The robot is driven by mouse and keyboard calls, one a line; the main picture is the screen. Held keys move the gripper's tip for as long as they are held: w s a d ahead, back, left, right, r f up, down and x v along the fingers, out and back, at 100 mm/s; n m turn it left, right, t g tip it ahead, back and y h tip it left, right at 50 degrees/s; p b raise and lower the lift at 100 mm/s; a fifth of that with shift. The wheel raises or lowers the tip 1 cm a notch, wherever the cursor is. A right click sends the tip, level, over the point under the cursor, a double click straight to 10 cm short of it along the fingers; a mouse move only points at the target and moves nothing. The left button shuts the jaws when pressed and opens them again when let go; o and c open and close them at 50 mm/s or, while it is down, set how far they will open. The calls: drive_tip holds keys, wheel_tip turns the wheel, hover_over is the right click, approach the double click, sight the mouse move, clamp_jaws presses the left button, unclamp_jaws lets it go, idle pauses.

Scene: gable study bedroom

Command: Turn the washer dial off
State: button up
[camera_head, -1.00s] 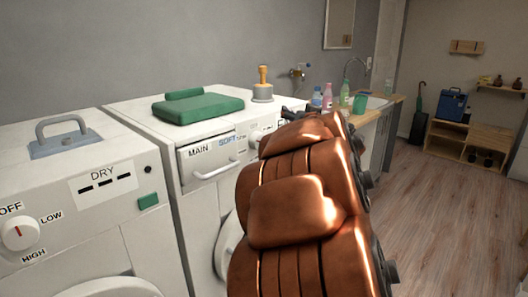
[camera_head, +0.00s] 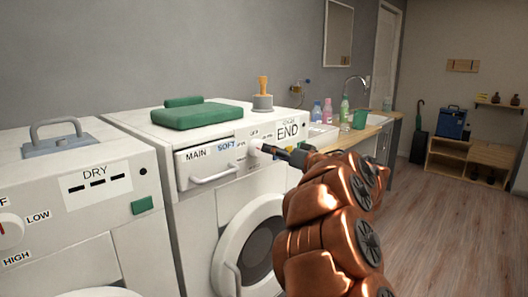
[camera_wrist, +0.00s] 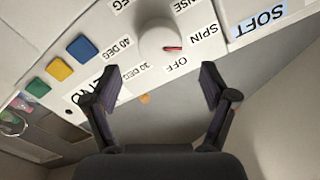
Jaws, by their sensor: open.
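The white washer (camera_head: 200,220) stands in the middle of the head view, with its END display lit. Its round white dial (camera_head: 254,147) is right of the drawer, partly hidden by my gripper (camera_head: 277,151). In the wrist view the dial (camera_wrist: 158,38) is above and between my open fingertips (camera_wrist: 160,78), just beyond them. Its red mark points right, toward the SPIN side, and the OFF label (camera_wrist: 182,63) is below it. The fingers are apart and empty. I cannot tell whether either one touches the dial.
The dryer (camera_head: 80,220) stands at the left. Blue, yellow and green buttons (camera_wrist: 60,69) sit beside the dial. The floor (camera_head: 440,220) at right is clear.

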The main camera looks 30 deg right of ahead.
sight(258, 149)
drive_tip(key=x, duration=0.5)
drive_tip(key=c, duration=1.2)
